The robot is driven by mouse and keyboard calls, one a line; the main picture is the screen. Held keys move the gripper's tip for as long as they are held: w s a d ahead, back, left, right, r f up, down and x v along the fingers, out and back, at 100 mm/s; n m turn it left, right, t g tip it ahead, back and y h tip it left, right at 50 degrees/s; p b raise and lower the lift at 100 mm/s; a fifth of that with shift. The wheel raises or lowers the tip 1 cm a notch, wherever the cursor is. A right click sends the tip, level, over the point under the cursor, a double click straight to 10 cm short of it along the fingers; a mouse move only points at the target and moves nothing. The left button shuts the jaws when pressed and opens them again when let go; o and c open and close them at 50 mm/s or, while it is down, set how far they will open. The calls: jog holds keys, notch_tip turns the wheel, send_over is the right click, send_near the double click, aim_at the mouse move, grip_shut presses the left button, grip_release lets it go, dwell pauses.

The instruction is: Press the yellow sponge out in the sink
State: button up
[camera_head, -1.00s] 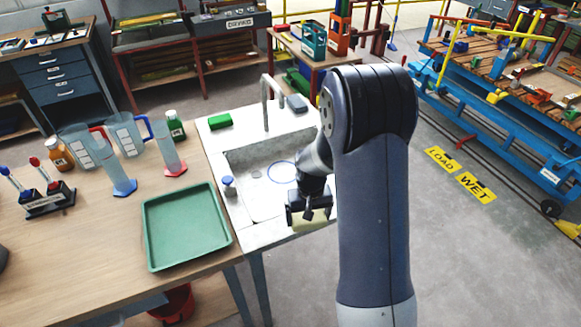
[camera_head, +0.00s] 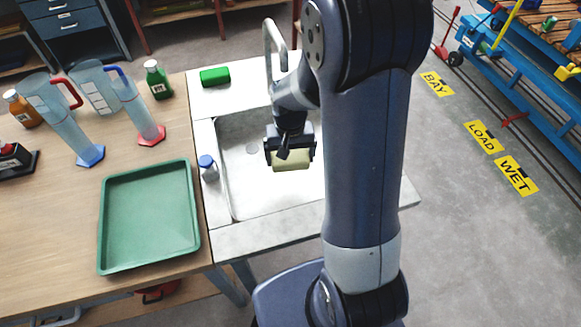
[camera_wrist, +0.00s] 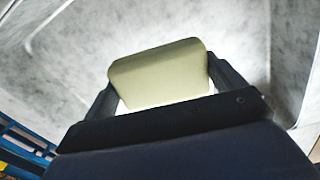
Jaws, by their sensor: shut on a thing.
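The yellow sponge (camera_head: 291,160) is a pale yellow block, held between the fingers of my gripper (camera_head: 290,150). In the wrist view the sponge (camera_wrist: 160,75) fills the gap between both dark fingers, which press on its two sides. My gripper is shut on it over the sink basin (camera_head: 240,188), with pale basin surface around it in the wrist view. The exact height above the basin floor cannot be told. My arm hides the right part of the sink.
A grey tap (camera_head: 272,50) stands at the sink's back. A green sponge-like block (camera_head: 215,77) lies on the rim behind, and a small blue-capped bottle (camera_head: 208,168) stands at the left. A green tray (camera_head: 148,220) and measuring jugs (camera_head: 95,85) are on the wooden table.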

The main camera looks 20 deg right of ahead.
aim_at(291, 182)
jog(key=shift+s+f+m+b, duration=0.3)
jog(key=shift+s+f+b, duration=0.15)
jog(key=shift+s+f, duration=0.1)
jog(key=shift+f+b, duration=2.25)
jog(key=shift+f, duration=0.6)
jog(key=shift+s+f+b, duration=0.1)
jog(key=shift+f+b, duration=0.35)
jog(key=shift+f, duration=0.15)
jog(key=shift+r, duration=0.1)
jog(key=shift+r+p, duration=2.75)
jog(key=shift+r, duration=0.75)
jog(key=shift+r, duration=0.1)
